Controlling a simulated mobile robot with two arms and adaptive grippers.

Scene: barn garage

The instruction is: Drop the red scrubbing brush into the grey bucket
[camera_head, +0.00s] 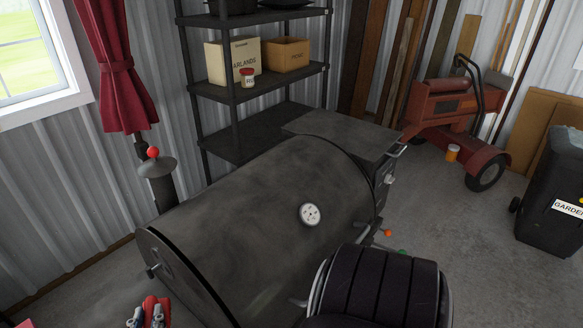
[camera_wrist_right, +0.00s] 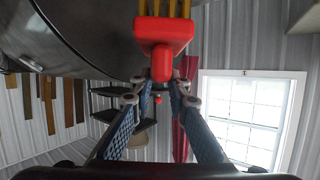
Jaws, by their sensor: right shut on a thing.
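The red scrubbing brush (camera_wrist_right: 163,35) is held in my right gripper (camera_wrist_right: 163,90). In the wrist view its red handle is between the two fingertips and its yellow bristles point to the top edge. In the head view the right gripper (camera_head: 147,318) shows at the bottom left edge, with red of the brush (camera_head: 151,302) beside its fingers. It is in front of the near end of the smoker. I do not see the grey bucket in either view. My left gripper is not in view.
A large black barrel smoker (camera_head: 270,210) fills the middle. A black padded seat (camera_head: 380,285) stands at the bottom right. Behind are a dark shelf (camera_head: 265,85) with boxes, a red wheeled machine (camera_head: 450,115) and a black bin (camera_head: 555,205). Floor (camera_head: 470,225) is clear at right.

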